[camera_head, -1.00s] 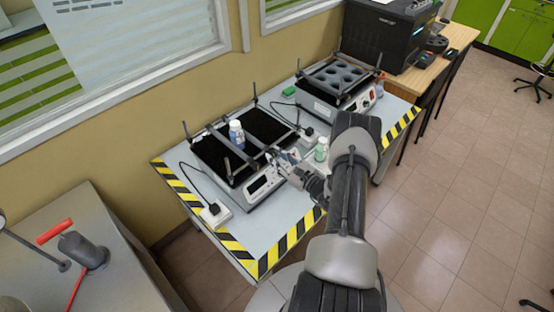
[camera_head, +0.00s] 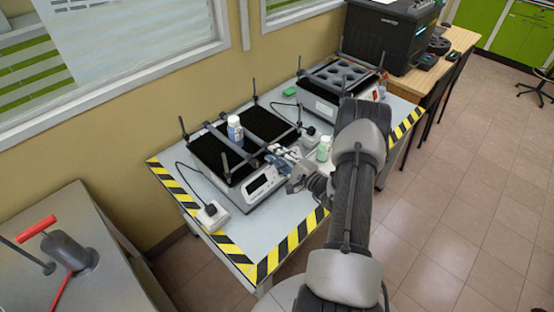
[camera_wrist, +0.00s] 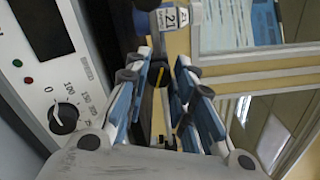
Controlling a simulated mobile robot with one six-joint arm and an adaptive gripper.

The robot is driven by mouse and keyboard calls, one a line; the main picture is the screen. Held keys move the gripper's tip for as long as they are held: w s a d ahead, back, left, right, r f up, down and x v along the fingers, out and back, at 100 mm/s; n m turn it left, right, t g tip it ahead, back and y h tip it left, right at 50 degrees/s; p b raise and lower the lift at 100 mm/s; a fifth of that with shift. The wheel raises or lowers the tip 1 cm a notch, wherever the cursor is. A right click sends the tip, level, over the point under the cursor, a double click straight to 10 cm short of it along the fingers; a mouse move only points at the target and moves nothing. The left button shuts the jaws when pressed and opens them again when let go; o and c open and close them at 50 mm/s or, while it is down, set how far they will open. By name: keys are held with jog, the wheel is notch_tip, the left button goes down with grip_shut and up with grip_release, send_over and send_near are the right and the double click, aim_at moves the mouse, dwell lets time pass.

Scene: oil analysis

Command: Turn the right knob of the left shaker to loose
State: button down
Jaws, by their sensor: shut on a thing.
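The left shaker (camera_head: 264,184) stands on the table, with a black platform, crossing bars and a light front panel. My gripper (camera_head: 279,157) is at the right part of its front edge. In the wrist view, a black knob with a yellow mark (camera_wrist: 158,76) sits between the fingertips of my gripper (camera_wrist: 160,78), which are shut on it. The knob is hidden behind the fingers in the head view. A white bottle with a blue label (camera_head: 235,130) stands upright among the bars; part of it shows beyond the knob in the wrist view (camera_wrist: 168,16).
A black dial (camera_wrist: 62,117) with a printed scale is on the shaker panel, left of my fingers. A greenish bottle (camera_head: 323,150) stands close right of my gripper. A second shaker (camera_head: 338,90) is farther back. A white power box (camera_head: 212,214) lies at the left.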

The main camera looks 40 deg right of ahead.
jog(key=shift+f+n+b, duration=0.1)
jog(key=shift+n+b, duration=1.35)
jog(key=shift+n, duration=0.55)
jog(key=c, duration=1.4)
grip_release()
jog(key=shift+o, duration=0.2)
jog(key=shift+s, duration=0.15)
jog(key=s, duration=1.1)
jog(key=shift+s+d, duration=0.35)
jog(key=shift+d, duration=0.1)
